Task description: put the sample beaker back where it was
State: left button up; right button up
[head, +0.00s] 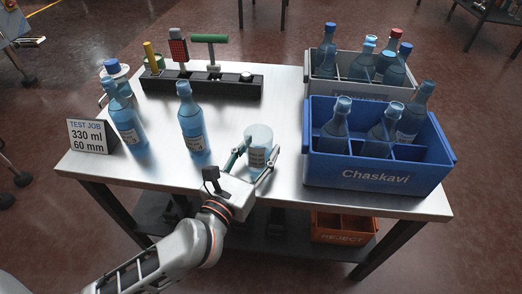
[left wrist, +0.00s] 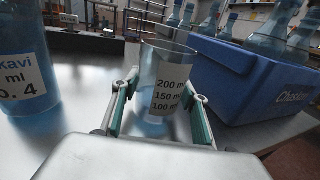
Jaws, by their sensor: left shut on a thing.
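The sample beaker (head: 259,138) is a clear cup with a label of volume marks. It is at the middle front of the steel table (head: 270,100), left of the blue crate. My left gripper (head: 254,160) has its fingers on both sides of the beaker and is shut on it. In the left wrist view the beaker (left wrist: 166,80) looks upright between the green-padded fingers (left wrist: 158,105). I cannot tell whether its base touches the table. My right gripper is not in view.
A blue crate (head: 378,175) marked Chaskavi holds bottles; a grey crate (head: 360,91) stands behind it. Bottles (head: 191,125) stand left of the beaker, near a job sign (head: 87,136). A black tool rack (head: 205,86) is at the back. An orange reject bin (head: 342,228) sits below.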

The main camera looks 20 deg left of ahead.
pick_arm(q)
jog(key=shift+r, duration=0.2)
jog(key=shift+f, duration=0.25)
jog(key=o, duration=1.3)
